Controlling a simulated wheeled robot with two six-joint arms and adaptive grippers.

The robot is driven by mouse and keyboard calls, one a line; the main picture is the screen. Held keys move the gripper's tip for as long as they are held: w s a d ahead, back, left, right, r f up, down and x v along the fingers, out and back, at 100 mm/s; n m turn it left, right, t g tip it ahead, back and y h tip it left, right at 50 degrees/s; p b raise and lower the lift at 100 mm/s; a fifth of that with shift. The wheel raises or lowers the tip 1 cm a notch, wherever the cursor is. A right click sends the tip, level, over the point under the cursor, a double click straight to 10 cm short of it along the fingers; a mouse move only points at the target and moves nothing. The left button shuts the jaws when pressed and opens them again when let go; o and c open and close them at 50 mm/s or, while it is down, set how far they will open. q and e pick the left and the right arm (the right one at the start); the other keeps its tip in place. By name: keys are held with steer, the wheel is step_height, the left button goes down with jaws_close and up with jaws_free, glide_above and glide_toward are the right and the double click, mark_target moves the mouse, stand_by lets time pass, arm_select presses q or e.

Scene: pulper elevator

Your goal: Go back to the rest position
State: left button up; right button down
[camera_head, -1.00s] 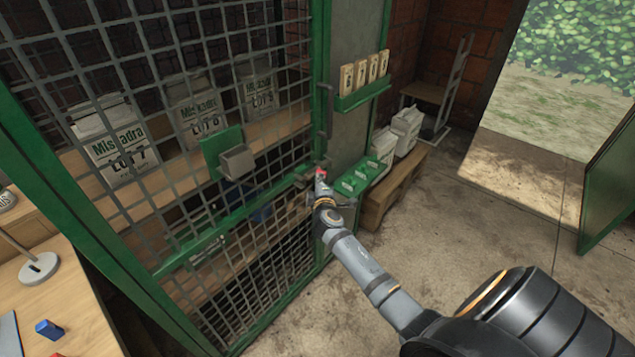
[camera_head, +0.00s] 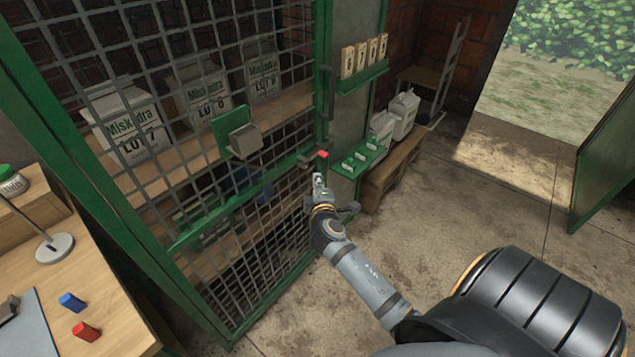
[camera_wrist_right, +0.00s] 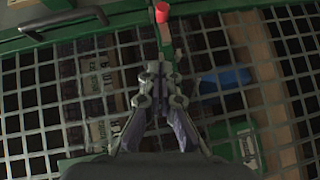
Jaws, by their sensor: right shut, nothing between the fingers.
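My right gripper (camera_head: 319,188) is shut and empty in the head view. It is in front of the green-framed mesh door, just below a small red piece (camera_head: 323,155) at the door's latch edge. In the right wrist view the closed fingers (camera_wrist_right: 158,75) point at the mesh, and the red piece (camera_wrist_right: 162,12) shows above them, apart from the tips. My right forearm reaches in from the lower right. My left gripper is not in view.
The mesh cage (camera_head: 75,130) holds paper sacks (camera_head: 127,125) on wooden shelves. A wooden desk (camera_head: 105,300) with a blue block (camera_head: 72,302) and a red block (camera_head: 86,331) is at lower left. A pallet (camera_head: 392,172) with sacks stands to the right. The concrete floor beyond is clear.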

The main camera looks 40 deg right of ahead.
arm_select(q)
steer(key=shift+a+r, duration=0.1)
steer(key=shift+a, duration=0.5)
arm_select(e)
steer(key=shift+s, duration=0.15)
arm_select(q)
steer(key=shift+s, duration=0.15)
